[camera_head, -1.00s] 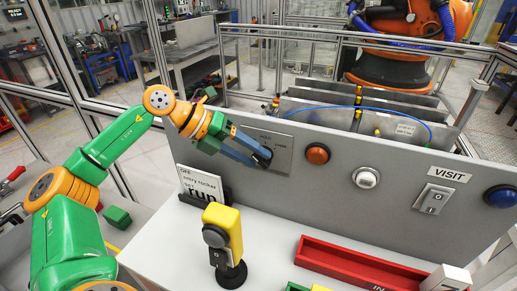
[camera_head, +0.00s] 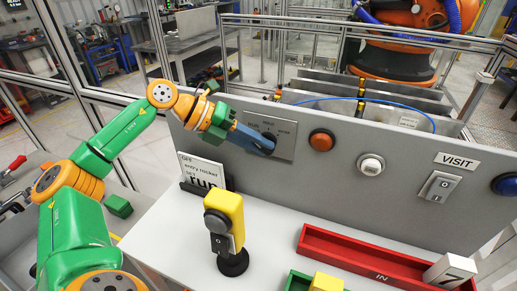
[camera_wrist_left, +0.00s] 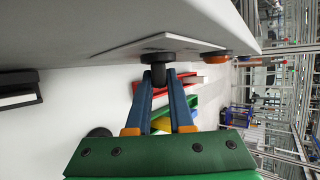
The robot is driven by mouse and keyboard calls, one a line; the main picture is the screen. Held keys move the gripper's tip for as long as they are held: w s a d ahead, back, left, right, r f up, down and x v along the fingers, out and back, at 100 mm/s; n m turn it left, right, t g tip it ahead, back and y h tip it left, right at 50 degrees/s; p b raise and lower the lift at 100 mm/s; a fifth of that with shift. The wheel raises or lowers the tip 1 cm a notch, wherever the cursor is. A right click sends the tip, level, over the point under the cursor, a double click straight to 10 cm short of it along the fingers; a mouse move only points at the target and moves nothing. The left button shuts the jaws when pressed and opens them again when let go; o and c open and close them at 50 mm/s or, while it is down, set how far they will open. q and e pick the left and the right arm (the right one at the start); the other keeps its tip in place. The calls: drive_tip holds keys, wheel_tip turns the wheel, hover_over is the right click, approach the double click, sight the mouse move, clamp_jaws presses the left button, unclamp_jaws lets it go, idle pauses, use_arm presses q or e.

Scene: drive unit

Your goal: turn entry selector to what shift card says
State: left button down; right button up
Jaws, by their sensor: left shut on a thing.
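The entry selector is a dark round knob (camera_head: 268,144) on a grey plate (camera_head: 285,150) at the left of the upright panel. Small labels sit above it; the left one seems to read RUN. My left gripper (camera_head: 262,143) is shut on the knob; its blue fingers hide much of it, so I cannot tell its pointing. In the left wrist view the fingers (camera_wrist_left: 160,76) are on either side of the knob's dark stem (camera_wrist_left: 158,74). The shift card (camera_head: 202,171), in a black holder below, reads "OFF", "entry rocker", "SET" and a large "run". My right gripper is out of view.
Right along the panel are an orange button (camera_head: 321,140), a white button (camera_head: 371,165), a rocker switch (camera_head: 438,187) under a VISIT label (camera_head: 456,161), and a blue button (camera_head: 505,185). A yellow device (camera_head: 225,222) and red tray (camera_head: 370,258) stand on the white bench.

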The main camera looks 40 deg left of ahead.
use_arm(q)
drive_tip(key=c, duration=0.8)
unclamp_jaws()
drive_tip(key=shift+a, duration=0.1)
drive_tip(key=v, duration=0.7)
drive_tip(key=shift+b, duration=0.45)
